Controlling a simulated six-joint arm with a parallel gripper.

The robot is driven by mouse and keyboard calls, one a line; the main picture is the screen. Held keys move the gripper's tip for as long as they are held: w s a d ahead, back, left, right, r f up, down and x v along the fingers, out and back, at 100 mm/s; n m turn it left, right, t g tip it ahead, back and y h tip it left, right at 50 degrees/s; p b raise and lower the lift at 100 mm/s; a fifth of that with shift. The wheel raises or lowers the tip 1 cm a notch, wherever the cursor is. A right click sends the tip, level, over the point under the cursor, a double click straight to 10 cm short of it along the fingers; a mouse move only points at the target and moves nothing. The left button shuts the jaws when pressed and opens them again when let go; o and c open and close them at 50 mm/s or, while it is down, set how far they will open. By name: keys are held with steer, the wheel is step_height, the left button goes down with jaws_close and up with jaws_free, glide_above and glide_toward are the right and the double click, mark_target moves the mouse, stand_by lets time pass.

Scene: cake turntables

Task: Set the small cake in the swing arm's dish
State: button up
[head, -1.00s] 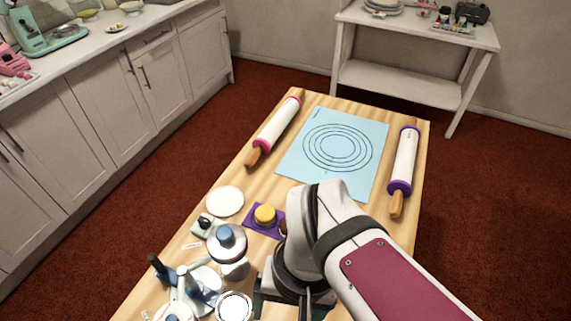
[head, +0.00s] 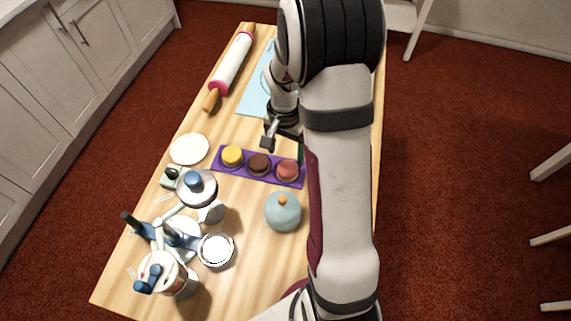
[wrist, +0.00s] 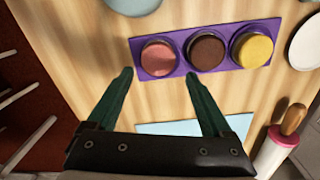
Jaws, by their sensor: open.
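Three small round cakes stand in a row in a purple tray (head: 221,174): yellow (head: 232,156), dark brown (head: 259,164) and pink (head: 287,170). In the wrist view the pink cake (wrist: 158,57) lies just beyond and between my fingertips, with the brown cake (wrist: 206,50) and yellow cake (wrist: 252,47) to its right. My gripper (wrist: 159,75) is open and empty, above the tray's far edge in the head view. A round, bright-rimmed dish (head: 216,250) sits beside the blue-knobbed stands at front left. Its link to a swing arm is unclear.
A blue-grey lidded pot (head: 283,212) stands in front of the tray. Stands with blue knobs (head: 197,187) crowd the left front. A white disc (head: 189,149) lies left of the tray. A rolling pin (head: 232,65) and a blue mat (head: 255,92) lie behind.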

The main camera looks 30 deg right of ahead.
mark_target(287, 168)
steer(key=f, duration=0.6)
steer(key=shift+s, duration=0.3)
steer(key=c, duration=1.2)
step_height(287, 168, up, 4)
steer(key=shift+r, duration=0.1)
steer(key=s+d+r, duration=0.7)
steer(key=s, duration=0.2)
steer(key=s+a+r+n, duration=0.1)
steer(key=a+r+n, duration=0.1)
steer(key=a+n, duration=1.65)
steer(key=shift+n, duration=0.25)
steer(key=a+f, duration=0.2)
steer(key=a, duration=0.2)
steer(key=a+f, duration=0.2)
steer(key=a, duration=0.2)
steer(key=a+f, duration=0.3)
steer(key=a, duration=0.1)
steer(key=shift+w+a+f, duration=0.1)
steer(key=shift+w+a, duration=0.05)
steer(key=shift+w, duration=0.1)
steer(key=shift+a+f, duration=0.2)
steer(key=shift+f, duration=1.95)
